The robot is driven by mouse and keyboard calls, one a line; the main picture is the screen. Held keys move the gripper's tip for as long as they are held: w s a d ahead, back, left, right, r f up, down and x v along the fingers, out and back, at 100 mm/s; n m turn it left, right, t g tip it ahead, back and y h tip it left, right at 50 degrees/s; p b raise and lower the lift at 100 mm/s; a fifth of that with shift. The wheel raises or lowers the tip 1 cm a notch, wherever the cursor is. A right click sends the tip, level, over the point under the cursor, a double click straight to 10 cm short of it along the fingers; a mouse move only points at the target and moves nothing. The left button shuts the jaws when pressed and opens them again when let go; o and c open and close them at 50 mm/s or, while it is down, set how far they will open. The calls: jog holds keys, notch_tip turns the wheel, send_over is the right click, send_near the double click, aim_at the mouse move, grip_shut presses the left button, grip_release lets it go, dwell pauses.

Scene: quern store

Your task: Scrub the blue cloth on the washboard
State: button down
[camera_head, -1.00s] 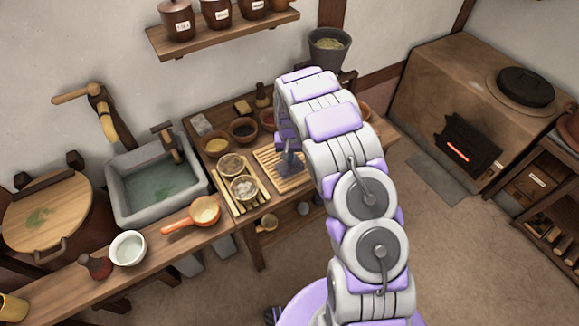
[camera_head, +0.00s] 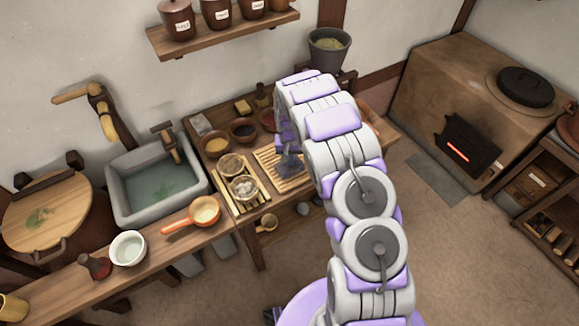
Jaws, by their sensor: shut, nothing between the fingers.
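A ribbed wooden board (camera_head: 268,156), which looks like the washboard, lies on the table under the end of my arm. My gripper (camera_head: 289,160) points down over this board, partly hidden behind my arm. It is small and dark here, and looks shut and empty. A grey-blue patch shows at its tip on the board; I cannot tell how much of it is blue cloth and how much is gripper. The right part of the board is covered by my arm.
A slatted tray with two small bowls (camera_head: 244,188) stands left of the board. Several bowls, one dark-filled (camera_head: 243,128), stand behind. A stone basin of water (camera_head: 158,186) is at left, an orange ladle (camera_head: 192,215) in front. A stove (camera_head: 455,90) stands at right.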

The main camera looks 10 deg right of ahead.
jog(key=shift+w+f, duration=0.1)
jog(key=shift+w+a+b, duration=0.15)
jog(key=shift+w+a, duration=0.3)
jog(key=shift+w, duration=0.95)
jog(key=shift+w+a+b, duration=0.1)
jog(key=shift+w+a, duration=0.4)
jog(key=shift+w, duration=0.9)
jog(key=shift+w+a+b, duration=0.15)
jog(key=shift+w+a, duration=0.3)
jog(key=shift+w, duration=0.95)
jog(key=shift+f+p, duration=0.2)
jog(key=shift+p, duration=0.1)
jog(key=shift+w+a+f, duration=0.1)
jog(key=shift+w+a, duration=0.1)
jog(key=shift+w, duration=0.25)
jog(key=shift+w+a+f, duration=0.1)
jog(key=shift+w+a, duration=0.05)
jog(key=shift+w, duration=0.3)
jog(key=shift+w+a+r+b, duration=0.1)
jog(key=shift+w+a+b, duration=0.1)
jog(key=shift+w, duration=0.45)
jog(key=shift+w+a+b, duration=0.15)
jog(key=shift+w+b, duration=0.05)
jog(key=shift+w, duration=0.4)
jog(key=shift+f+p, duration=0.6)
notch_tip(320, 180, up, 8)
jog(key=p, duration=0.2)
